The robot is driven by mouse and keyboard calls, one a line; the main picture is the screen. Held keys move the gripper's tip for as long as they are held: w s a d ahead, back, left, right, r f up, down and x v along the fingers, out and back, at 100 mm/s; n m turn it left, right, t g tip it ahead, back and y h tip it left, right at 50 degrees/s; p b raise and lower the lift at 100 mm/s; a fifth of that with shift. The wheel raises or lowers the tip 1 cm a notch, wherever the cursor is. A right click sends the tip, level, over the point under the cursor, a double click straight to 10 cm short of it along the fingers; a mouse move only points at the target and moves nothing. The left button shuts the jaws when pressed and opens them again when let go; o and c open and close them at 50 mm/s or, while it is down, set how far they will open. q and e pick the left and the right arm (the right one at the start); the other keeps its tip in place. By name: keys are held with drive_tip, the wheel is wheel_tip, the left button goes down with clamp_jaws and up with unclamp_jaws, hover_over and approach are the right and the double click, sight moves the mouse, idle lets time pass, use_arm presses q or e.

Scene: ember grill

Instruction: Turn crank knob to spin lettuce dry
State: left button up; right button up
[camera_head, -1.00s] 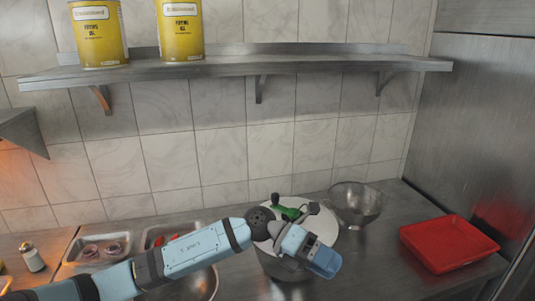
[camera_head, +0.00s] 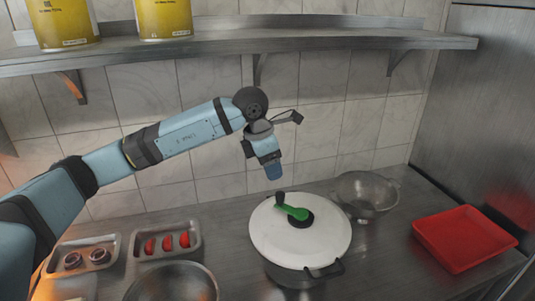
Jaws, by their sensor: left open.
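The salad spinner (camera_head: 325,235) stands on the steel counter right of centre, with a white lid and a dark pot body. On its lid lies a green crank (camera_head: 294,212) with an upright black knob (camera_head: 280,198) at its left end. My left gripper (camera_head: 273,172) hangs above and behind the lid, a little left of the knob, pointing down. It is open and apart from the spinner. Its fingers are seen edge-on, and nothing shows between them. The lettuce is not visible under the lid. My right gripper is not in view.
A steel colander (camera_head: 367,194) stands close behind the spinner at right, and a red tray (camera_head: 464,238) lies farther right. Metal trays with onion rings (camera_head: 85,257) and tomatoes (camera_head: 167,243), and a steel bowl (camera_head: 172,285), are at left. A shelf (camera_head: 240,37) with yellow cans runs above.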

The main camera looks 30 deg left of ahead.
sight(279, 193)
use_arm(q)
drive_tip(key=p+x, duration=0.2)
drive_tip(key=x, duration=0.9)
drive_tip(key=shift+w+f, duration=0.1)
drive_tip(key=c, duration=1)
drive_tip(key=shift+w, duration=0.1)
